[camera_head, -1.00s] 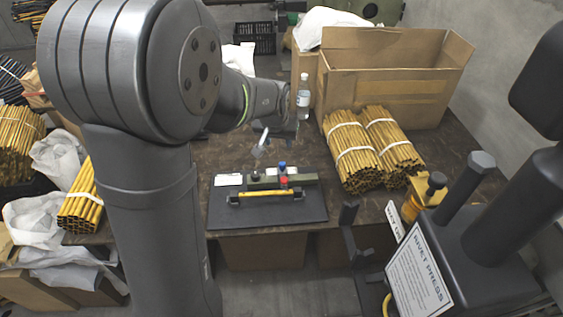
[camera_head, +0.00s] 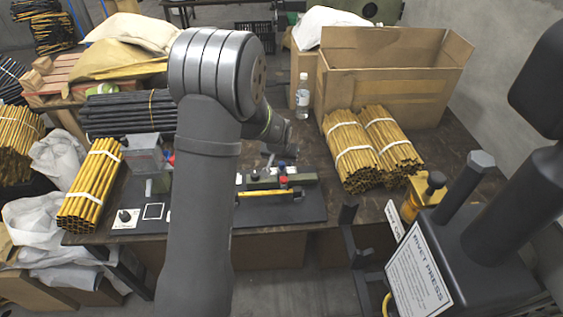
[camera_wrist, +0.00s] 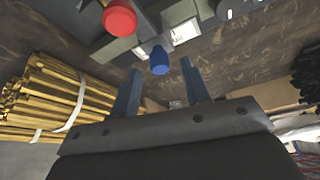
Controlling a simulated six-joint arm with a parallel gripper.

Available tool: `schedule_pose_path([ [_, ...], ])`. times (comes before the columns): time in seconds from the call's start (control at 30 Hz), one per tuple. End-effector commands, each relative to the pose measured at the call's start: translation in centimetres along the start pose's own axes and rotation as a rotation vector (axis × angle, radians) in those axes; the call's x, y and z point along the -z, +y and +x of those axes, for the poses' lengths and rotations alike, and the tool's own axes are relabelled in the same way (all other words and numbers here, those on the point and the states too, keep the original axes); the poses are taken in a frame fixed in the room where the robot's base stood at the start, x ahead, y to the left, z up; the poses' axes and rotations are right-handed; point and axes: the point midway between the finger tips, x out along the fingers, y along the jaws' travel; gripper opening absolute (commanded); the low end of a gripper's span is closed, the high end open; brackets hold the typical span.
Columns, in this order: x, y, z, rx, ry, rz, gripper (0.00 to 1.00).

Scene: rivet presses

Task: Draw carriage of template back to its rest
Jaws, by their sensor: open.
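The template fixture is a grey-green bar (camera_head: 262,184) on a dark mat (camera_head: 305,211), with a yellow rod (camera_head: 258,194) along its front. A red knob (camera_head: 283,181) and a blue knob (camera_head: 281,165) stand near its middle; which belongs to the carriage I cannot tell. My gripper (camera_head: 268,154) is over the back of the fixture, partly hidden by my arm. In the wrist view my gripper (camera_wrist: 160,67) is open and empty. The blue knob (camera_wrist: 160,54) appears between the two fingertips, without clear contact. The red knob (camera_wrist: 119,18) is left of them.
Bundled yellow rods (camera_head: 358,150) lie right of the mat, before a cardboard box (camera_head: 395,85). A bottle (camera_head: 303,95) stands behind. The rivet press (camera_head: 480,250) is at front right. A second fixture with a clear block (camera_head: 146,157) and more yellow rods (camera_head: 92,185) are left.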

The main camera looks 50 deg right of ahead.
Motion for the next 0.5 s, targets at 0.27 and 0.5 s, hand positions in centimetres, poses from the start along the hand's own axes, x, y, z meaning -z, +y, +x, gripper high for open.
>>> schedule_pose_path([
  [0.27,-0.01,-0.01,1.35,0.000,0.000,0.000,0.43],
  [0.5,-0.01,-0.01,1.34,0.000,0.000,0.000,0.39],
])
